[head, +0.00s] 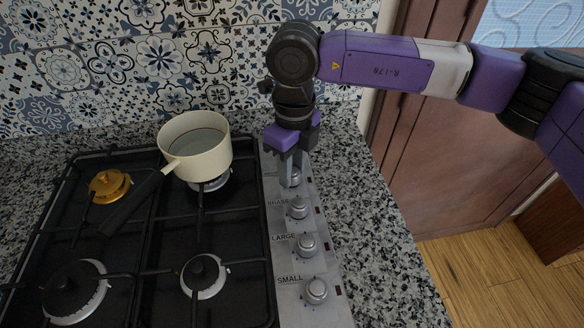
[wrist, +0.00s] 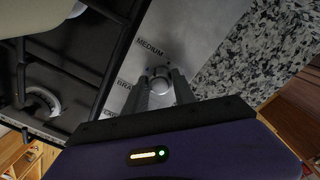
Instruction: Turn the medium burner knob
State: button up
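The medium burner knob (wrist: 158,74) is a round silver knob on the steel control strip, beside the printed word MEDIUM in the wrist view. In the head view the same knob (head: 296,177) is the farthest in the row and partly hidden by my fingers. My gripper (head: 290,180) points down over it. In the wrist view my gripper (wrist: 161,88) has its two fingers apart, one on either side of the knob. Firm contact between fingers and knob cannot be made out.
More silver knobs stand nearer on the strip: brass (head: 298,207), large (head: 307,244) and small (head: 316,290). A cream pot (head: 210,158) sits on the back right burner, its dark handle reaching front left. The granite counter (head: 375,230) right of the strip is clear.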

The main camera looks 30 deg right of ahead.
aim_at(293, 169)
jog(key=o, duration=0.4)
jog(key=shift+w+d+r, duration=0.1)
jog(key=shift+d+r, duration=0.05)
jog(key=shift+r, duration=3.8)
